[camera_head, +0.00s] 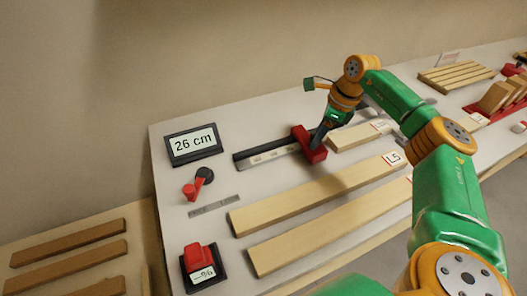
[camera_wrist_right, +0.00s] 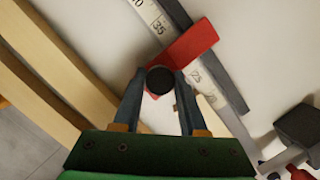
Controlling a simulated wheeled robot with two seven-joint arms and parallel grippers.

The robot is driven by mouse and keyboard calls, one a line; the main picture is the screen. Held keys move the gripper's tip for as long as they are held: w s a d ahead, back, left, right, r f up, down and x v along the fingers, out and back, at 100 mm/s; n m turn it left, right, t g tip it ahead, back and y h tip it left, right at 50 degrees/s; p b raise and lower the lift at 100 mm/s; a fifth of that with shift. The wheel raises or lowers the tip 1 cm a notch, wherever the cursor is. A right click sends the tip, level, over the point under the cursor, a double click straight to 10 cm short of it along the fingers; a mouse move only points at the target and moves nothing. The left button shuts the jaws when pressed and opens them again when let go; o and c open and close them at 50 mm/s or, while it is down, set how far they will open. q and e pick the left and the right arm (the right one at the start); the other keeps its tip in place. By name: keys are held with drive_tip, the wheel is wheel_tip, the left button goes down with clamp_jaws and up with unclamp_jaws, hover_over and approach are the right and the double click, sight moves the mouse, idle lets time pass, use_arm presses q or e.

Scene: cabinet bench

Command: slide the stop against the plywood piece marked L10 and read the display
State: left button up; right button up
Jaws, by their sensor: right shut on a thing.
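The red stop (camera_head: 312,146) sits on the dark rail with a white scale (camera_head: 268,156). My right gripper (camera_head: 319,134) is shut on the stop's black knob; the right wrist view shows the knob (camera_wrist_right: 160,80) between the fingertips, above the red block (camera_wrist_right: 187,54). The display (camera_head: 193,143) reads 26 cm. A pale wood piece (camera_head: 352,137) lies just right of the stop; its tag is small and partly unclear, so I cannot confirm L10. Whether the stop touches it I cannot tell. My left gripper is not in view.
A long piece tagged L5 (camera_head: 310,195) and another long piece (camera_head: 330,225) lie in front of the rail. A small red-and-black device (camera_head: 201,262) stands at the front left. A red-black item (camera_head: 198,184) and grey ruler (camera_head: 214,206) lie near the display.

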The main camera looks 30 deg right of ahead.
drive_tip(key=shift+d+r+p, duration=0.1)
drive_tip(key=shift+d+p, duration=0.55)
drive_tip(key=shift+d, duration=1.1)
drive_tip(key=o, duration=1)
drive_tip(key=p+v, duration=0.3)
drive_tip(key=w+a+p+v, duration=0.1)
drive_tip(key=p+v, duration=0.1)
drive_tip(key=p, duration=0.1)
drive_tip(key=p+v, duration=0.3)
drive_tip(key=shift+w+a+r+p, duration=0.15)
drive_tip(key=shift+r+p, duration=0.15)
drive_tip(key=shift+r, duration=0.2)
